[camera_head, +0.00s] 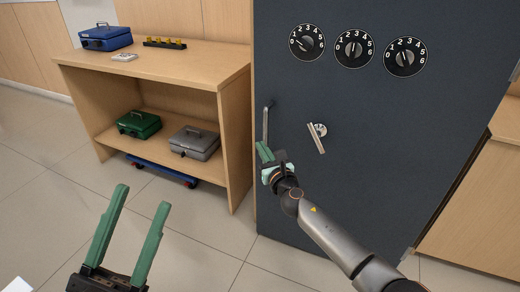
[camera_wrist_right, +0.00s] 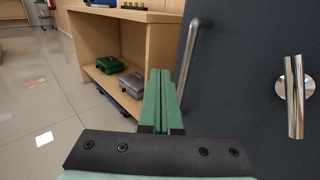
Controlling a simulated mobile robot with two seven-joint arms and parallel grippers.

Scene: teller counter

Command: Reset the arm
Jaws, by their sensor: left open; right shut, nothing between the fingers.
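My left gripper (camera_head: 138,212) is in the lower left of the head view, its two green fingers apart and empty, over the tiled floor. My right gripper (camera_head: 264,152) is in front of the left edge of a dark safe door (camera_head: 350,190), close to its vertical bar handle (camera_head: 267,122). In the right wrist view the right gripper's green fingers (camera_wrist_right: 160,92) are pressed together with nothing between them. The bar handle (camera_wrist_right: 190,55) stands just right of the fingertips there, apart from them as far as I can see.
The safe door carries three numbered dials (camera_head: 354,48) and a silver lever (camera_head: 317,138). A wooden shelf unit (camera_head: 160,66) to the left holds a blue cash box (camera_head: 105,38), a green one (camera_head: 138,124) and a grey one (camera_head: 194,143). Open floor (camera_head: 60,190) lies in front.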

